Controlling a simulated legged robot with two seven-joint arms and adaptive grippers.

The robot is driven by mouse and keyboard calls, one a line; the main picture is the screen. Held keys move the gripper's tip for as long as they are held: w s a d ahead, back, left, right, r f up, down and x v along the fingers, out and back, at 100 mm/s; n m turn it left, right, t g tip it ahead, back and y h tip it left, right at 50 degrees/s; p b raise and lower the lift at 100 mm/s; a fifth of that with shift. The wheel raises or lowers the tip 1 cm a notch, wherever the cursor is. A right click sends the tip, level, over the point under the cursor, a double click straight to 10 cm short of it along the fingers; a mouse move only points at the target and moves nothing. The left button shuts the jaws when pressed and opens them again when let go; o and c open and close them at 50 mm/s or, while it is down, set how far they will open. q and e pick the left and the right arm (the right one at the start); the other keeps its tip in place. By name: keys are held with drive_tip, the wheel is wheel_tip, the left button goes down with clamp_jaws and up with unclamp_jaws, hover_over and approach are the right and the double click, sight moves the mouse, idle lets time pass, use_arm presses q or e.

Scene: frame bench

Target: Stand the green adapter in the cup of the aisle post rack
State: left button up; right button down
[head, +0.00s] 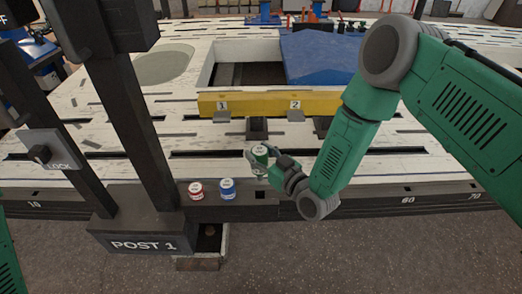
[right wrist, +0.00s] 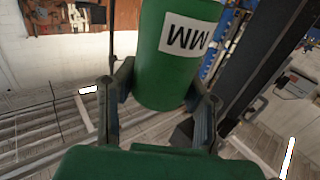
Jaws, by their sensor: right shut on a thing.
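The green adapter (head: 261,154) is a green cylinder with a pale top, held above the front part of the bench. My right gripper (head: 268,164) is shut on it. In the right wrist view the adapter (right wrist: 172,60) sits between the two fingers (right wrist: 160,100), with a white label reading "MM" upside down. A small light-framed box (head: 207,246) with a dark inside and a small brownish round thing is low beside the post base; I cannot tell whether it is the aisle post rack. No cup shows clearly. My left gripper is out of view.
A dark post with a base marked POST 1 (head: 142,243) stands at the front left, with a LOCK plate (head: 55,150). A red can (head: 196,190) and a blue can (head: 227,188) stand at the bench's front edge. A yellow beam (head: 268,103) and blue panel (head: 320,58) lie behind.

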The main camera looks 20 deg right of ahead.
sight(262, 172)
drive_tip(key=shift+a, duration=0.65)
drive_tip(key=shift+d+r, duration=0.1)
drive_tip(key=shift+d, duration=0.25)
drive_tip(key=shift+d+f, duration=0.55)
drive_tip(key=shift+d, duration=0.1)
drive_tip(key=shift+d+f+b, duration=0.1)
drive_tip(key=shift+f+b, duration=0.25)
drive_tip(key=shift+b, duration=0.1)
drive_tip(key=shift+f, duration=0.35)
drive_tip(key=shift+a+f+b, duration=0.9)
drive_tip(key=shift+f+b, duration=0.2)
drive_tip(key=shift+b, duration=0.05)
drive_tip(key=shift+f, duration=0.3)
drive_tip(key=shift+d+f+b, duration=0.2)
drive_tip(key=shift+b, duration=0.15)
drive_tip(key=shift+d+f, duration=0.15)
drive_tip(key=shift+d, duration=0.35)
drive_tip(key=shift+a, duration=0.5)
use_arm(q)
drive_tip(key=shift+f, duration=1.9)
use_arm(e)
drive_tip(key=shift+d, duration=0.55)
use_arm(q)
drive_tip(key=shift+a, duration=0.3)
use_arm(e)
drive_tip(key=shift+a, duration=0.35)
